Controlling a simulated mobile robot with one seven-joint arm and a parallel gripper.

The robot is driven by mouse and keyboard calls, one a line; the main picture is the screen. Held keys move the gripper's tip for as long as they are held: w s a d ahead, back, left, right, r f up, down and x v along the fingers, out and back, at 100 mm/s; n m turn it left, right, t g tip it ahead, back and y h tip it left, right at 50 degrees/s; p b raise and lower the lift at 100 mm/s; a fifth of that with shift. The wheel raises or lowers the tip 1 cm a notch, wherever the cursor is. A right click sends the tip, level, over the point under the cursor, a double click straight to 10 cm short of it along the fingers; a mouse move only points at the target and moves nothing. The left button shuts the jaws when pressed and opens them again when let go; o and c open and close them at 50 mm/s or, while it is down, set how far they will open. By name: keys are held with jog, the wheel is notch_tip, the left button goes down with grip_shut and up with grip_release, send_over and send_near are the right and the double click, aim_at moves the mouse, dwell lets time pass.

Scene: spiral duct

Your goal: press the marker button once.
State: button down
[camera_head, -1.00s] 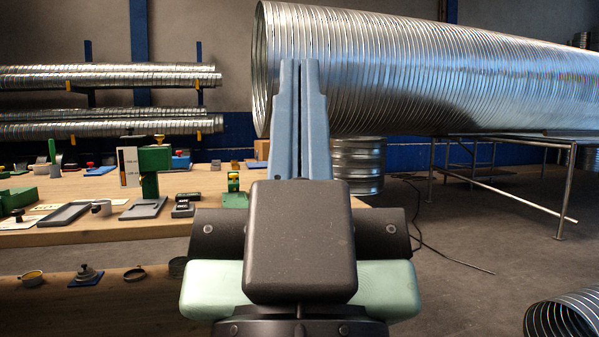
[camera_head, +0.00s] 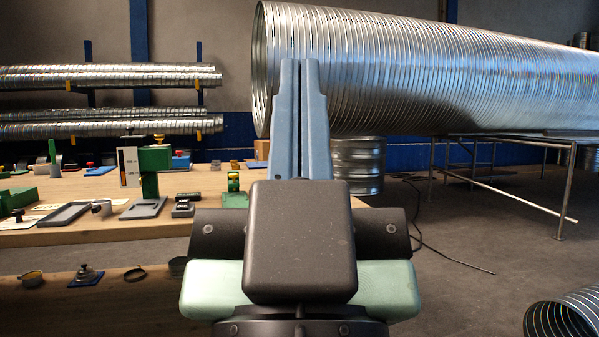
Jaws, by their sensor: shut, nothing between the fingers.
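My gripper (camera_head: 300,62) points away from me in the middle of the view, its two long blue-grey fingers together and empty. It stands in front of the big duct's open end, to the right of the bench items, and touches nothing that I can see. I cannot tell for sure which item is the marker button. Candidates on the bench are a small green block with a yellow top (camera_head: 233,183) just left of my gripper and a red-topped piece (camera_head: 90,166) further left. My gripper hides the bench's right end.
The wooden bench (camera_head: 75,233) carries grey trays (camera_head: 144,208), a green stand (camera_head: 151,170) and several small parts. A lower shelf (camera_head: 150,300) holds small fittings. The large spiral duct (camera_head: 420,75) rests on a metal frame (camera_head: 560,190) at right. Floor between is open, with a cable (camera_head: 440,252).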

notch_tip(320, 180, up, 38)
jog(key=p, duration=3.8)
jog(key=shift+w, duration=0.1)
